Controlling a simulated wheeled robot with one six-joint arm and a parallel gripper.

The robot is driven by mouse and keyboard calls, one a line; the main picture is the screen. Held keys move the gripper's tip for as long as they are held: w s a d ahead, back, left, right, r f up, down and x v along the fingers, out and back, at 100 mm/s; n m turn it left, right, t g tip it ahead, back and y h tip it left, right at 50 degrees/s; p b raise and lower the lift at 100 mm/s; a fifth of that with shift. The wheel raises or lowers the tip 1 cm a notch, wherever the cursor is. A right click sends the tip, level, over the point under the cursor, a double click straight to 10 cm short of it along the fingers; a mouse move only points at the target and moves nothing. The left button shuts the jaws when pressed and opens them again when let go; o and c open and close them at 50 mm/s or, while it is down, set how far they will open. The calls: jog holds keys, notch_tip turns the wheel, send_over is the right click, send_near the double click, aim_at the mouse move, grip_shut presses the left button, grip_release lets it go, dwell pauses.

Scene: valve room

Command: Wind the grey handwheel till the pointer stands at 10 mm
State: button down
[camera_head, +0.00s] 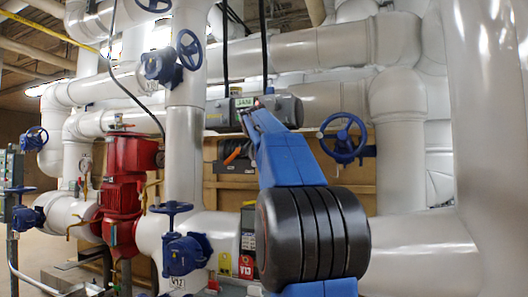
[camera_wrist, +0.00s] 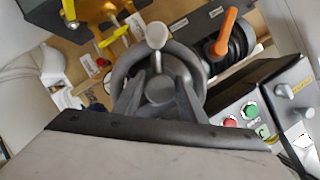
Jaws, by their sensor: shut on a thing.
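The grey handwheel (camera_wrist: 118,72) is a round rim with a hub and an upright knob, in the middle of the wrist view. My gripper (camera_wrist: 160,90) reaches up from the bottom of that view, its two dark fingers on either side of the wheel's hub area. It is shut on the handwheel; the exact contact is hard to see. In the head view my blue arm reaches away to the back wall and hides the handwheel and gripper. I cannot make out the pointer or its scale in either view.
An orange lever (camera_wrist: 226,30) stands just right of the wheel; it shows in the head view (camera_head: 233,156) too. A box with green and red buttons (camera_wrist: 285,95) is close at right. Yellow parts (camera_wrist: 70,12) are at upper left. Blue valve wheels (camera_head: 343,138) and pipes surround the arm.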

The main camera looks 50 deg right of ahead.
jog(key=shift+f+m+t, duration=0.15)
jog(key=shift+m+t, duration=0.15)
jog(key=shift+m, duration=0.1)
dwell(0.4)
jog(key=c, duration=1.3)
grip_release()
jog(key=shift+o, duration=0.2)
jog(key=v, duration=1.7)
jog(key=shift+s+a, duration=0.1)
jog(key=shift+s, duration=0.05)
